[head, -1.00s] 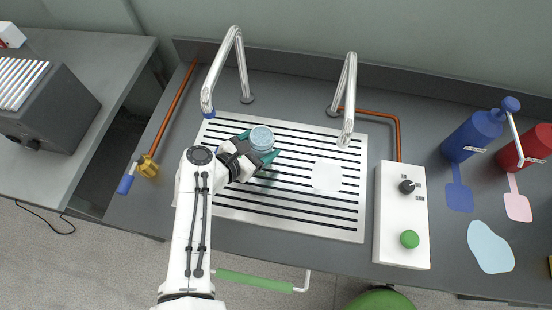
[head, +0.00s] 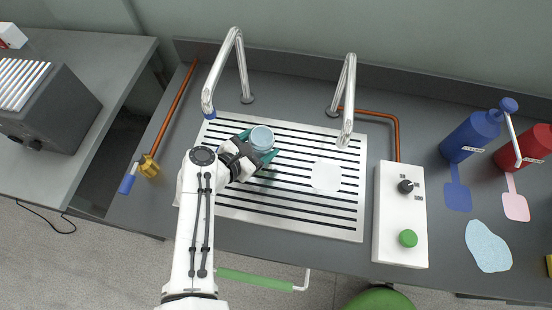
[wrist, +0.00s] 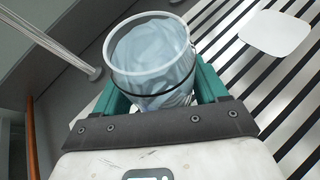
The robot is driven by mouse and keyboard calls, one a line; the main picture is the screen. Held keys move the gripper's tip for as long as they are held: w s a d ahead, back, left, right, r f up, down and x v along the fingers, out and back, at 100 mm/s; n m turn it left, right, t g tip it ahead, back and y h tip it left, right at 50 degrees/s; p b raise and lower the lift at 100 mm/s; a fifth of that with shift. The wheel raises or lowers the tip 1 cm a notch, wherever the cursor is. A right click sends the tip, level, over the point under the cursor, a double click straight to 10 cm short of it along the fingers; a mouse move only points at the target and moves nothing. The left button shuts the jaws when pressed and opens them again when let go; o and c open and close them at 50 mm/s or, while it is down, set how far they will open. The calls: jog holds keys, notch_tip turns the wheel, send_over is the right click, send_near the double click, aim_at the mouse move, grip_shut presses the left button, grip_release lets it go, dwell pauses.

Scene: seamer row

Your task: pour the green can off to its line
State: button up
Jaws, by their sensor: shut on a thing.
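A round, pale see-through can (head: 262,137) is between the teal fingers of my gripper (head: 263,148), over the left part of the slatted drain plate. In the wrist view the can (wrist: 150,62) has a whitish rim, a thin dark line around its side and pale bluish, rippled contents. It looks tilted there, but I cannot tell how far. No green shows on its wall. My gripper (wrist: 160,98) is shut on it, one finger on each side. The can's base is hidden.
The slatted plate (head: 300,222) holds a white pad (head: 326,177). Two metal spouts, left (head: 240,60) and right (head: 350,80), arch over its back. A control box (head: 400,225) with a green button stands right. Blue (head: 470,138) and red (head: 520,148) bottles stand farther right.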

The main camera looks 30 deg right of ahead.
jog(key=shift+w+a+r+m+t+y+p, duration=0.15)
jog(key=shift+r+m+t+p, duration=0.15)
jog(key=shift+p, duration=0.3)
jog(key=shift+w+d+r+m+t+y+p, duration=0.1)
jog(key=shift+r+m+t+y+p, duration=0.1)
jog(key=shift+m+p, duration=0.3)
dwell(2.5)
jog(key=f+b, duration=0.1)
jog(key=f+n+g+b, duration=0.1)
jog(key=b, duration=0.1)
jog(key=shift+s, duration=0.2)
jog(key=shift+s+f+n+g+h+b, duration=0.25)
jog(key=shift+n+h+b, duration=0.2)
jog(key=shift+n+b, duration=0.25)
jog(key=shift+s+d+n+g+b, duration=0.1)
jog(key=shift+d+n+g+b, duration=0.1)
jog(key=shift+n+g+b, duration=0.15)
jog(key=shift+r+h, duration=0.3)
jog(key=shift+r, duration=0.15)
